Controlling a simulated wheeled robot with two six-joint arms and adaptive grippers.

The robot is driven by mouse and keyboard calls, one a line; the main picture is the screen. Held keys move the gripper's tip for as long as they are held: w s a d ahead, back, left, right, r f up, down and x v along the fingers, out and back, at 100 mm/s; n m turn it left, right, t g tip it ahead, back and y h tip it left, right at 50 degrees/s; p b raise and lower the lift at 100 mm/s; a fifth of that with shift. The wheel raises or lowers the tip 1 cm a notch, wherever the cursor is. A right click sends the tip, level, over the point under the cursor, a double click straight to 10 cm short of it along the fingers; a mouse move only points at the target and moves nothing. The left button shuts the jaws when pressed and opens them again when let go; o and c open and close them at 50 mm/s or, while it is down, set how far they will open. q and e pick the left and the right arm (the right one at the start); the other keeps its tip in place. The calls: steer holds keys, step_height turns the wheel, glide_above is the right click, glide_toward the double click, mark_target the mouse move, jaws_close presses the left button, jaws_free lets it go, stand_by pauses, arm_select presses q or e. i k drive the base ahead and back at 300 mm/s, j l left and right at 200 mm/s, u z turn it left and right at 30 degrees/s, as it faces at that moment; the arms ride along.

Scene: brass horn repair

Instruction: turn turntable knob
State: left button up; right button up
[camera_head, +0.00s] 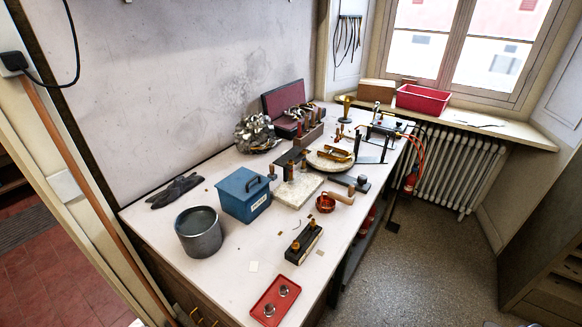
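The turntable (316,161) is a pale round disc on the far half of the white workbench, with brass horn parts (336,154) lying on it. A small dark piece (362,183) sits on the bench at its near right side; I cannot tell whether it is the turntable's knob. Neither of my grippers is in view, so nothing is seen touching the turntable.
A blue box (243,205), a grey metal pot (199,235) and a red tray (270,308) stand on the near bench. Floor right of the bench is open.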

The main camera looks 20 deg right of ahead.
mark_target(362, 180)
steer(key=i+l+u, duration=0.15)
steer(key=l+u, duration=0.75)
steer(key=l, duration=0.2)
steer(key=l+z, duration=0.35)
steer(key=l, duration=0.2)
steer(key=l+z, duration=0.3)
steer(key=l, duration=0.2)
steer(key=i+l+z, duration=0.2)
steer(key=l+z, duration=0.15)
steer(key=l, duration=0.15)
steer(key=k+l+u, duration=0.2)
steer(key=l, duration=0.15)
steer(key=l+u, duration=0.2)
steer(key=l, duration=0.15)
steer(key=k+l+u, duration=0.2)
steer(key=i+l, duration=0.1)
